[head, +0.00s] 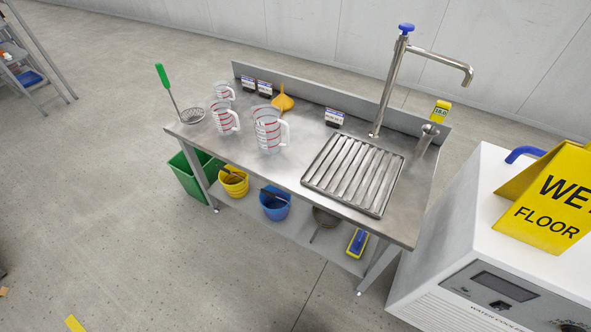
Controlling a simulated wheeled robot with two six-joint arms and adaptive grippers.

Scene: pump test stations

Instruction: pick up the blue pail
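The blue pail (274,208) stands on the lower shelf of the steel bench, below the front edge of the top. A dark handle or tool lies across its mouth. The bench top partly overhangs it, and its inside is hard to make out. A yellow pail (233,183) stands to its left on the same shelf. Neither of my grippers shows in the head view.
The bench top (240,150) holds clear jugs (268,130), a drain grate (352,174) and a tall tap (390,85). A green bin (190,178) stands at the left. A white machine (490,250) bearing a yellow wet-floor sign (550,200) stands right.

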